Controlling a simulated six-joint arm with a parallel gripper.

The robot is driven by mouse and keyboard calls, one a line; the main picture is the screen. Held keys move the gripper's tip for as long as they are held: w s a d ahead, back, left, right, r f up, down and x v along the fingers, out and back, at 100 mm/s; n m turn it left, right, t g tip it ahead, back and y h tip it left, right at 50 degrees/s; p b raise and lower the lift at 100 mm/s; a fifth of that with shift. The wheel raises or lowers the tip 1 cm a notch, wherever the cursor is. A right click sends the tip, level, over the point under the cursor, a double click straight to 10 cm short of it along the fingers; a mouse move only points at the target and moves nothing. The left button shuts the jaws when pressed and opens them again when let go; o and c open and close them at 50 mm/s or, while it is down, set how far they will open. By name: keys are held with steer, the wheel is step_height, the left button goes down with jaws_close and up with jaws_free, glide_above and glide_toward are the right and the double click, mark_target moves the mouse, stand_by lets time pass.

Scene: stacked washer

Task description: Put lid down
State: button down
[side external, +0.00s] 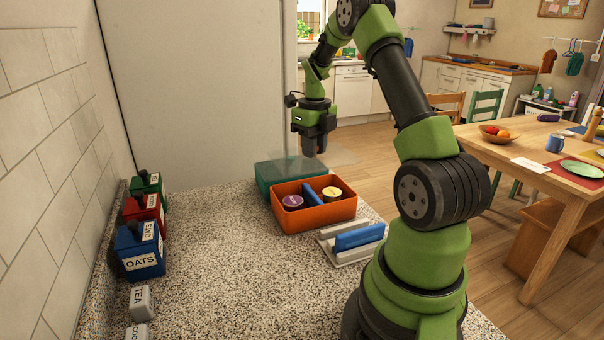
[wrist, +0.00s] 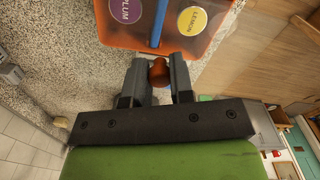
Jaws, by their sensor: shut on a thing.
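My gripper (side external: 318,146) points down above the far end of the orange box. It is shut on the brown knob (wrist: 158,72) of a clear lid (side external: 343,156). The lid is held up in the air, roughly level, apart from the box. The orange box (side external: 315,220) stands open on the counter with a blue divider (side external: 313,193) across it. A purple-topped jar (side external: 292,202) sits in the left compartment and a yellow-topped jar (side external: 332,194) in the right. In the wrist view their labels read PLUM (wrist: 125,10) and LEMON (wrist: 191,19).
A teal box (side external: 263,181) stands right behind the orange one. A pale rack with a blue piece (side external: 358,237) lies to its right, near my base. Green, red and blue canisters (side external: 140,250) line the left wall. The speckled counter (side external: 220,265) between is clear.

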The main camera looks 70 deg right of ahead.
mark_target(273, 156)
steer(key=shift+r, duration=0.45)
steer(key=shift+w+a, duration=0.1)
steer(key=shift+w, duration=0.3)
steer(key=w+a, duration=0.1)
steer(key=w, duration=0.1)
steer(key=w+a+f+n, duration=0.1)
steer(key=w, duration=0.2)
steer(key=w+a+f+n, duration=0.1)
steer(key=w, duration=0.2)
steer(key=shift+a, duration=0.2)
steer(key=w+a+f+n, duration=0.2)
steer(key=w+a+f, duration=0.1)
steer(key=w+a, duration=0.5)
steer(key=shift+n, duration=0.3)
steer(key=f, duration=1)
steer(key=shift+w+a+f, duration=0.2)
steer(key=shift+w+a, duration=0.05)
steer(key=shift+a, duration=0.15)
steer(key=shift+f, duration=0.1)
